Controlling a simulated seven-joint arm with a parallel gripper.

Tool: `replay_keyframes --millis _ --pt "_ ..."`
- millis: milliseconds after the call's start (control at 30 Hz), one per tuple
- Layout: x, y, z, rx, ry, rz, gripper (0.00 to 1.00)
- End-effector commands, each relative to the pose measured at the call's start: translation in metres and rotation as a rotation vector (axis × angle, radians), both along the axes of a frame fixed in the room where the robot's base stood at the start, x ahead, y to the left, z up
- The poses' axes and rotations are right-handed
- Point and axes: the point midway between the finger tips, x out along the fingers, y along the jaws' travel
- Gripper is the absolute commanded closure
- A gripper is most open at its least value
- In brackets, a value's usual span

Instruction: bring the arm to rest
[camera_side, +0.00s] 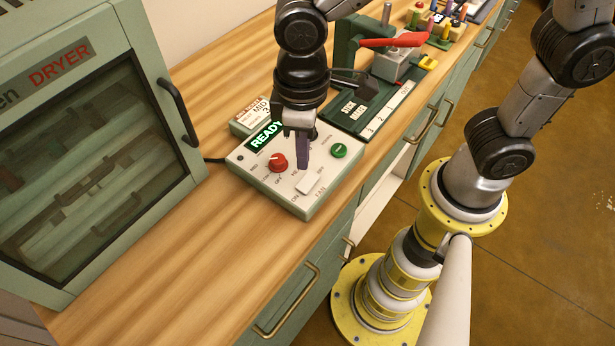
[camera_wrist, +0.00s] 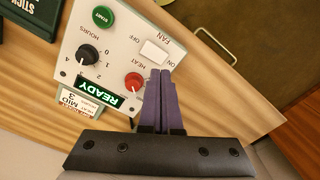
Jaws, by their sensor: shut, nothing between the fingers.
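My gripper (camera_side: 302,164) is shut and empty, pointing down over the white control box in the side view. In the wrist view its two purple-grey fingers (camera_wrist: 160,75) lie together, their tips near the fan switch (camera_wrist: 154,53) and the red heat knob (camera_wrist: 133,81). I cannot tell whether the tips touch the panel. The control box (camera_side: 240,167) has a lit green READY display (camera_side: 266,136), a red knob (camera_side: 278,162), a green start button (camera_side: 339,150) and a white fan switch (camera_side: 308,183). The black hours knob (camera_wrist: 89,54) shows in the wrist view and is hidden behind my gripper in the side view.
A green dryer cabinet (camera_side: 178,110) with a closed glass door stands at the left. A card holder (camera_side: 249,117) sits behind the control box. A green press with a red handle (camera_side: 400,41) stands beyond it. The wooden counter (camera_side: 185,235) is clear in front of the dryer.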

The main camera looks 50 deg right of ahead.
Motion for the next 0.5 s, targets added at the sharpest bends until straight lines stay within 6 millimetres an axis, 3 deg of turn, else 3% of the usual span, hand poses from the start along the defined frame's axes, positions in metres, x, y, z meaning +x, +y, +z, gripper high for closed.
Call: replay_keyframes --millis 500 --pt "0.0021 -0.0033 0.0086 0.001 -0.001 -0.013 1.0"
